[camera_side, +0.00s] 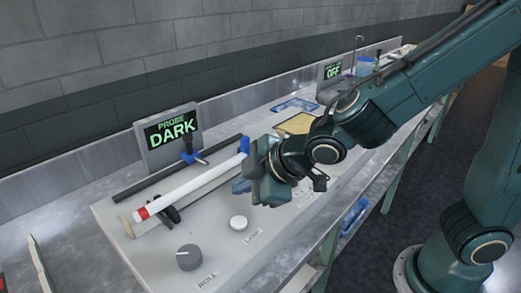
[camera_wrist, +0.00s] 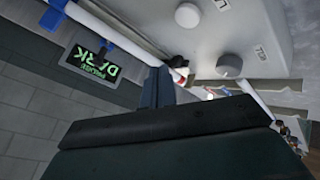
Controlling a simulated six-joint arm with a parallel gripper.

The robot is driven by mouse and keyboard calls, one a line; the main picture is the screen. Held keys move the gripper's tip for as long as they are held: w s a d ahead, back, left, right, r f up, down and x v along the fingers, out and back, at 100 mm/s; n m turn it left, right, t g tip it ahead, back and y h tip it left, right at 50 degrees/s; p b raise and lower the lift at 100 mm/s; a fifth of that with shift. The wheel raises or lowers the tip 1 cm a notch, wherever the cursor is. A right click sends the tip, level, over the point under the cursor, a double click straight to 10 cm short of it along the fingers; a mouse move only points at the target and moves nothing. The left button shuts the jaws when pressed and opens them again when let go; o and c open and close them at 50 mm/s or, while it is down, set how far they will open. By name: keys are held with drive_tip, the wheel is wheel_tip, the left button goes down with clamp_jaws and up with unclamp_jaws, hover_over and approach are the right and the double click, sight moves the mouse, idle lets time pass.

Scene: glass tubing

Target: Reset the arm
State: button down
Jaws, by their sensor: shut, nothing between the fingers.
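My gripper (camera_side: 243,184) is shut and empty in the side view, above the right part of the bench panel. It is to the right of a white glass tube (camera_side: 190,188) with a red band near its left end. The gripper body hides the ground behind it, and I cannot tell its exact gap to the tube. In the wrist view the closed fingers (camera_wrist: 158,86) stand up from the dark gripper body, which fills the lower middle. The tube (camera_wrist: 115,38) also shows there, upper left of the fingers.
A grey ROLL knob (camera_side: 189,257) and white knob (camera_side: 238,222) sit in front. An OFF display (camera_side: 333,71) and yellow pad (camera_side: 297,123) are farther back.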

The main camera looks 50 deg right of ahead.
drive_tip(key=s+d+r+m+g+h, duration=0.1)
drive_tip(key=s+d+r+m, duration=0.25)
drive_tip(key=d, duration=0.25)
drive_tip(key=s+d+r+m+g, duration=0.1)
drive_tip(key=s+d+r+m, duration=0.1)
drive_tip(key=s+d+m, duration=0.3)
drive_tip(key=s+d+r+m+g, duration=0.1)
drive_tip(key=s+d+r+m, duration=0.1)
drive_tip(key=s+d, duration=0.4)
drive_tip(key=s, duration=0.4)
drive_tip(key=shift+d+m+h, duration=0.2)
drive_tip(key=shift+m+h, duration=0.15)
drive_tip(key=shift+h, duration=0.05)
drive_tip(key=shift+r, duration=0.1)
